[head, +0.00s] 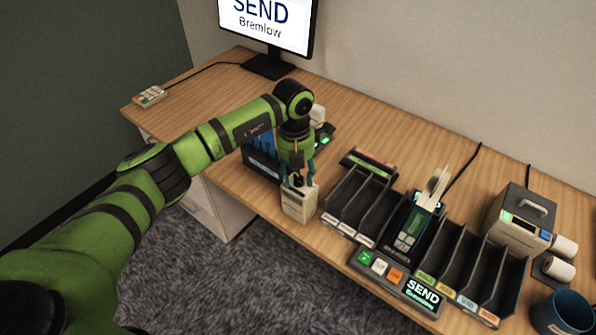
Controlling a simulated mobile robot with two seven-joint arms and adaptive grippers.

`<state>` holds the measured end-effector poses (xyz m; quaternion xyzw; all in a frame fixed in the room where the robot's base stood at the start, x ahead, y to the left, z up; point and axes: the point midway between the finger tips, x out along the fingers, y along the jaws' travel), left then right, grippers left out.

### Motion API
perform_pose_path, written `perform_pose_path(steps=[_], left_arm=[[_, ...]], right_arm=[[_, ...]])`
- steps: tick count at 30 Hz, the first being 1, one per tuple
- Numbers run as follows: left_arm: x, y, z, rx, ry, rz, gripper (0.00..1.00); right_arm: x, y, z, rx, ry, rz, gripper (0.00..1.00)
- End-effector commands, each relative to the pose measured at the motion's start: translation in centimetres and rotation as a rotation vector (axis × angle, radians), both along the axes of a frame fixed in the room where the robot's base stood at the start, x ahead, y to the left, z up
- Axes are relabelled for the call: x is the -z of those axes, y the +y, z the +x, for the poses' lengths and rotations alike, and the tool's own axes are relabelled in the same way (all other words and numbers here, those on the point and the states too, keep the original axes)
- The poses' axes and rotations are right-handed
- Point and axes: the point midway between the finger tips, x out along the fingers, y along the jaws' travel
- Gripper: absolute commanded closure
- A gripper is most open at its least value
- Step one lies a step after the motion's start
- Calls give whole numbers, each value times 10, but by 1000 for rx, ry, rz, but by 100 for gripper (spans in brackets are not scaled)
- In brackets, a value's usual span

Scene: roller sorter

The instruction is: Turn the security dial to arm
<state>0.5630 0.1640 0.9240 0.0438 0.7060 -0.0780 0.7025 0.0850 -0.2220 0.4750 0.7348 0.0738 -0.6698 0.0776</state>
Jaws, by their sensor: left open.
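A small beige box (299,208) stands near the table's front edge, with a dark knob on top that looks like the security dial (297,181). My left gripper (298,183) points down over this box, with its teal fingers apart on either side of the dial. Whether the fingers touch the dial is too small to tell. The gripper and wrist partly hide the dial, and its marking cannot be read. My right gripper is not in view.
A dark device (262,165) stands just behind and left of the box. A black sorter (350,205) with several slots and a button panel (381,268) is close on the right.

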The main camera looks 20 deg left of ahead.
Motion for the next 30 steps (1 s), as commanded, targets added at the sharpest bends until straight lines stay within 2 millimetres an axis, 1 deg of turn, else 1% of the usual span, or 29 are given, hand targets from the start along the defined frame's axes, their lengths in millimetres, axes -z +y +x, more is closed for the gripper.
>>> perform_pose_path(steps=[3, 10, 11, 12, 14, 15, 23, 30], left_arm=[[5, -1, 0, 1, 0, 0, 50], [7, -1, 0, 2, -1, 0, 50], [7, -1, 0, 1, -1, 0, 58], [7, -1, 0, 2, -1, -1, 74], [7, -1, 0, 1, -1, -1, 98], [7, -1, 0, 1, -1, -1, 100], [7, -1, 0, 9, 0, -1, 100], [10, 0, 0, 84, 0, 0, 100]], right_arm=[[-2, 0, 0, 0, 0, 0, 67], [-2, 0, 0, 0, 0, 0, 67], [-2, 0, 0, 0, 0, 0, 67], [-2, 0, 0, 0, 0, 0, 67], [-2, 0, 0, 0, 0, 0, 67], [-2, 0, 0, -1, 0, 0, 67], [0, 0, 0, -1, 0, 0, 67], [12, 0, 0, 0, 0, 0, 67]])
